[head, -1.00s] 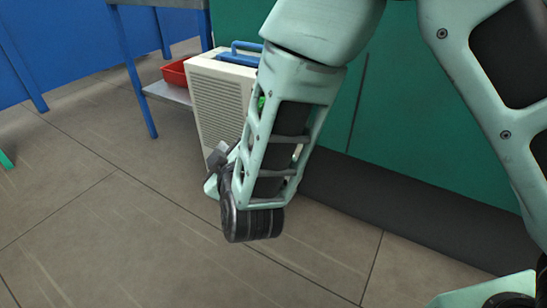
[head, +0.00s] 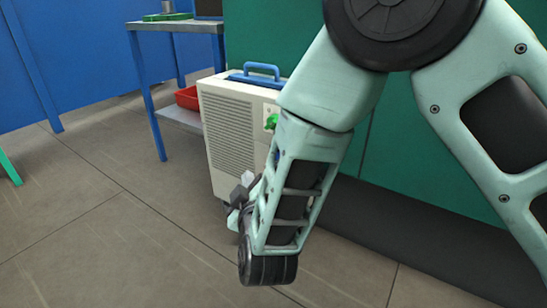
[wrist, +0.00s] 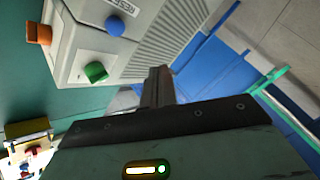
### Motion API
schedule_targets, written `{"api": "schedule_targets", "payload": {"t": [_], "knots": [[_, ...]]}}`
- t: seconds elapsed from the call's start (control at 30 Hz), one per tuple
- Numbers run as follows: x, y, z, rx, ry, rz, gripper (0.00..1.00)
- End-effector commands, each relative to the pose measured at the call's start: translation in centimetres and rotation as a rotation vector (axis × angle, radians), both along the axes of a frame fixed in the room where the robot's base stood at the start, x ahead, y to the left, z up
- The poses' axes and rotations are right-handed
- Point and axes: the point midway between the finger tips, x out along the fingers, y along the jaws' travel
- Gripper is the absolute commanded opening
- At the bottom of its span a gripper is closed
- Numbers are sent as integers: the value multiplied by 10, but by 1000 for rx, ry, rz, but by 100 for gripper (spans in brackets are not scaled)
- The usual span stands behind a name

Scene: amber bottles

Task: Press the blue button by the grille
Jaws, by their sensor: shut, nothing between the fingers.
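The blue button (wrist: 115,25) shows in the wrist view on the face of a beige machine (wrist: 105,50), between the lettering RESET and a green knob (wrist: 96,72). The machine's slatted grille (wrist: 178,32) is just to the right of it. In the head view the grille (head: 229,135) faces left, and my arm hides the button. My gripper (wrist: 158,85) is shut and empty, in front of the machine and apart from the button. In the head view my gripper (head: 243,188) is low beside the machine, partly hidden by my arm.
The machine has a blue handle (head: 262,70) on top and an orange part (wrist: 38,33) on another side. A blue-legged bench (head: 160,100) with a red tray (head: 188,98) stands behind it at left. A green wall (head: 400,150) is behind. The floor in front is clear.

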Motion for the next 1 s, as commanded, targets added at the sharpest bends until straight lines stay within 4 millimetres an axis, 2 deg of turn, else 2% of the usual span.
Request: {"api": "schedule_targets", "payload": {"t": [0.3, 0.5, 1.0], "knots": [[36, -29, -1, 0, -2, -3, 0], [50, -40, 1, 0, -1, -2, 0], [57, -44, 0, 0, 0, 0, 0]]}}
